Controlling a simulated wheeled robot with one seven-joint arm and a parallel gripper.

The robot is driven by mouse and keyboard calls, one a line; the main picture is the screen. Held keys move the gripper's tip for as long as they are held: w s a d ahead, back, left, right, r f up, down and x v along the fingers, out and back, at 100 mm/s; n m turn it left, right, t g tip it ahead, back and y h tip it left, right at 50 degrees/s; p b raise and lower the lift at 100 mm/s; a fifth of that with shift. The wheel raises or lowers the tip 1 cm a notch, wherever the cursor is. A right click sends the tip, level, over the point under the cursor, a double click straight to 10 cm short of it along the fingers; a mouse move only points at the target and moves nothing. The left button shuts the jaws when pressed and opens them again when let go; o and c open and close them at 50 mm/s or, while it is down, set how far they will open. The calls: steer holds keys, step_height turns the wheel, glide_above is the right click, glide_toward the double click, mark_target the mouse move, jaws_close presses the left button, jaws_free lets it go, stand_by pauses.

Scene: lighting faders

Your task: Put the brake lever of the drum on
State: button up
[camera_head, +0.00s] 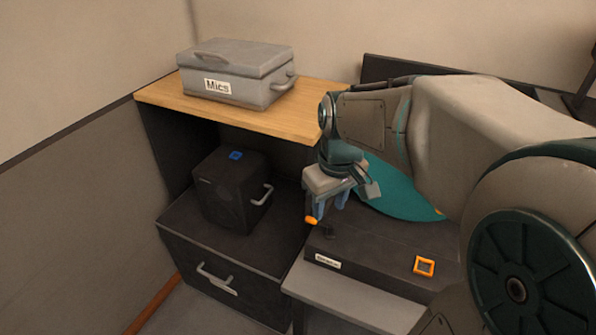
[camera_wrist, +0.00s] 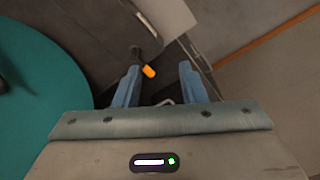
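The brake lever shows in the head view as a small black stem with an orange tip (camera_head: 312,220), at the left end of a dark base box. In the wrist view its orange tip (camera_wrist: 149,71) appears between my fingers, closer to the left one. The drum appears as a teal disc (camera_head: 400,190) behind the box, partly hidden by my arm; its edge also shows in the wrist view (camera_wrist: 45,80). My gripper (camera_head: 327,208) is open, pointing down just above the lever, with blue fingers apart in the wrist view (camera_wrist: 159,67). I cannot tell whether a finger touches the lever.
The dark base box (camera_head: 375,258) carries a white label (camera_head: 328,262) and an orange square frame (camera_head: 424,266). Left of it, a black case (camera_head: 230,195) with a handle stands on a drawer unit (camera_head: 215,270). A grey "Mics" box (camera_head: 235,75) sits on a wooden shelf (camera_head: 300,118).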

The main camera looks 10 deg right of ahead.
steer(key=w+n+g+p, duration=0.2)
steer(key=w+n, duration=0.1)
steer(key=w, duration=0.5)
steer(key=n+g+p, duration=0.1)
steer(key=n, duration=0.3)
glide_toward(311, 218)
steer(key=shift+y, duration=0.5)
steer(key=f, duration=0.2)
steer(key=f+p, duration=0.1)
steer(key=f, duration=0.2)
steer(key=s+f, duration=0.1)
steer(key=f, duration=0.2)
steer(key=shift+s+f+p, duration=0.1)
steer(key=shift+f+p, duration=0.05)
steer(key=shift+p, duration=0.25)
jaws_close()
